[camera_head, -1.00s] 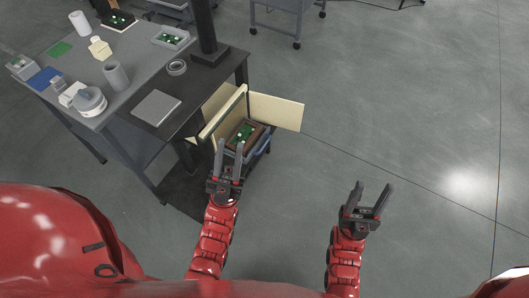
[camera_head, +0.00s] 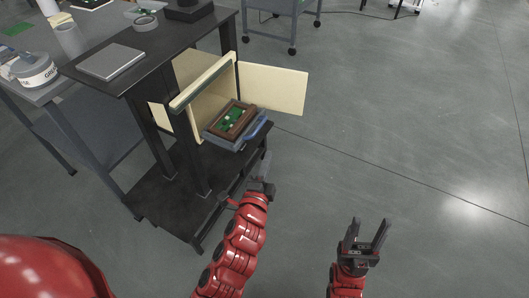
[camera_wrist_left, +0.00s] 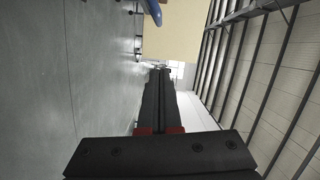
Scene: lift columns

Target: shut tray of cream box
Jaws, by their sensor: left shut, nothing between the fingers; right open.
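The cream box (camera_head: 212,97) sits under the dark table with its cream door (camera_head: 272,88) swung open to the right. Its grey tray (camera_head: 222,140) is pulled out at the front, with a blue handle (camera_head: 256,128) along the outer edge. A brown frame with a green board (camera_head: 234,119) lies in the tray. My left gripper (camera_head: 263,172) is shut and empty, below and in front of the tray, apart from it. In the left wrist view, the shut fingers (camera_wrist_left: 158,92) point toward the cream panel, with the blue handle (camera_wrist_left: 154,11) at the top. My right gripper (camera_head: 373,235) is open and empty over the floor.
A dark lower shelf (camera_head: 165,190) and table legs stand left of my left arm. A grey cart (camera_head: 280,18) stands behind. The floor at right is clear.

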